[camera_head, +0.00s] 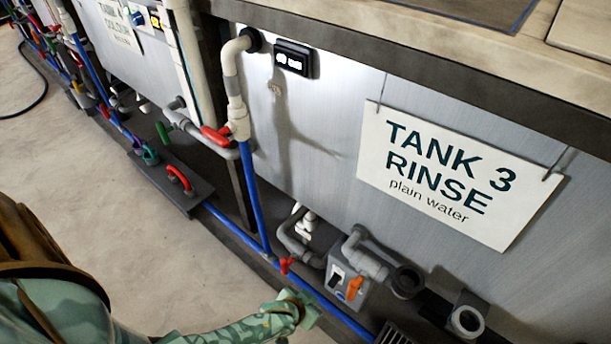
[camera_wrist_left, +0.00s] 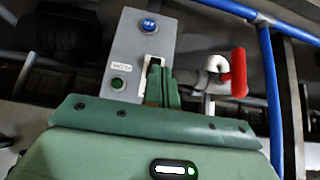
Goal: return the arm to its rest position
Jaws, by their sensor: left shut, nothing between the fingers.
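My left gripper (camera_head: 308,304), green and patterned, is at the end of my left arm at the bottom of the head view. It is low in front of the tank, near a blue pipe and to the left of a grey valve box. In the left wrist view the green fingers (camera_wrist_left: 161,84) are together with nothing between them. Behind them is a grey control box (camera_wrist_left: 133,43) with a blue button and a green button; whether the fingers touch it, I cannot tell. My right gripper is not in view.
A sign (camera_head: 445,176) reading "TANK 3 RINSE plain water" hangs on the metal tank. A red-handled valve (camera_head: 216,136) and a grey box with an orange handle (camera_head: 354,287) stick out at the tank front. Bare floor (camera_head: 110,200) lies to the left.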

